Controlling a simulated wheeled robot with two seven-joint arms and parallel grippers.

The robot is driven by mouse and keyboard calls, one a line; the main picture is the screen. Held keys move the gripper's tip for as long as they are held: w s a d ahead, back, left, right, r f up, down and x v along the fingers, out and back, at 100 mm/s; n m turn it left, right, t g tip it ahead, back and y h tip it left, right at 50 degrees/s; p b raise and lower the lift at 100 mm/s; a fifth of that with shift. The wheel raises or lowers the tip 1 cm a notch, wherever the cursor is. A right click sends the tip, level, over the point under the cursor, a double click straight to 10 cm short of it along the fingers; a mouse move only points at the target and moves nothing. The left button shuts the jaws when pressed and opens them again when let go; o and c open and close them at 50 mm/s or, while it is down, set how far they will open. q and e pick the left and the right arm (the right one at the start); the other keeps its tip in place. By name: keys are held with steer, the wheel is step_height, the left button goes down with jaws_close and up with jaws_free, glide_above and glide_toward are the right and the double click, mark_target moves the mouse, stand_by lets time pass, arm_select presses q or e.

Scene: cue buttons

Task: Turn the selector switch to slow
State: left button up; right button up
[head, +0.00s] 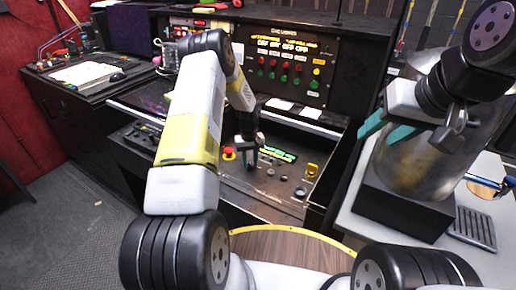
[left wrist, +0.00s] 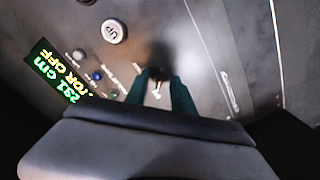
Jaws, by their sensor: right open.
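My left gripper (head: 249,152) is low over the sloped control desk, just left of the green display (head: 278,154). In the left wrist view its teal fingers (left wrist: 160,84) point at the panel with a gap between them. A small pale lever (left wrist: 157,93), which looks like the selector switch, shows in that gap; I cannot tell whether a finger touches it. Its labels are too blurred to read, and the head view hides it behind the gripper. My right gripper (head: 388,131) is open and empty, with teal fingers apart, at the right.
A red mushroom button (head: 229,153) sits left of the left gripper, a yellow switch (head: 312,170) to the right. The wrist view shows a round pale knob (left wrist: 113,31) and a blue button (left wrist: 97,76). A metal drum (head: 408,175) stands below my right gripper.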

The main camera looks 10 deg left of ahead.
arm_select(q)
steer(key=shift+c, duration=0.4)
jaws_close()
steer(key=shift+m, duration=0.4)
steer(key=m, duration=0.3)
steer(key=shift+m, duration=0.3)
steer(key=m, duration=0.4)
steer(key=shift+m, duration=0.3)
steer(key=shift+o, duration=0.4)
jaws_free()
